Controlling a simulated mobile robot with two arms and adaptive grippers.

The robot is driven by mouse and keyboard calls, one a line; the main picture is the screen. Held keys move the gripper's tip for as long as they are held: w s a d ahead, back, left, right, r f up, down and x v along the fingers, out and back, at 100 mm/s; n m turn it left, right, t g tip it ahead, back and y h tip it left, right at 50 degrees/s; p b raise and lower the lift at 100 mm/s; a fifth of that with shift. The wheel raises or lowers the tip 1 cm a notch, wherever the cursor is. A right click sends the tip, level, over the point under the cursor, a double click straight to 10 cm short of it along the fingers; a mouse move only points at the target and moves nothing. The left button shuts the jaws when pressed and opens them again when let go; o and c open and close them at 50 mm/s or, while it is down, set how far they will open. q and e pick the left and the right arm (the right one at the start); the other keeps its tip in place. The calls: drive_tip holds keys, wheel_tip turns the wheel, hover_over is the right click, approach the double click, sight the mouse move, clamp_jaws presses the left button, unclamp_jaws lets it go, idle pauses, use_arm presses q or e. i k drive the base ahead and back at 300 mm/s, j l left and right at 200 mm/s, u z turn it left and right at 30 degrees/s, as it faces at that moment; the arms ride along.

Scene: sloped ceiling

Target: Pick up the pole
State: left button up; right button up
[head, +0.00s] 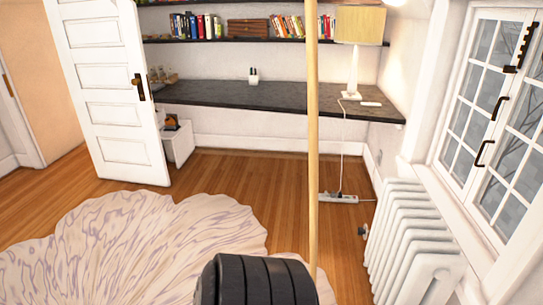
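The pole (313,150) is a long, thin, light wooden rod that stands close to upright, right of the middle of the head view. Its upper end runs out of the picture at the top. Its lower part comes down in front of the wooden floor to the rug's right edge, beside a dark ribbed rounded shape (255,282), and I cannot see clearly where it ends. Neither of my grippers shows in the view, and nothing visible is holding the pole.
A pale patterned rug (130,245) covers the lower left floor. A white radiator (410,240) and window stand at the right. A dark desk (225,95) with a lamp (355,60) lies behind. An open white door (105,90) is at the left. A power strip (338,198) lies on the floor.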

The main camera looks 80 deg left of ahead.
sight(311, 6)
drive_tip(key=u, duration=2.2)
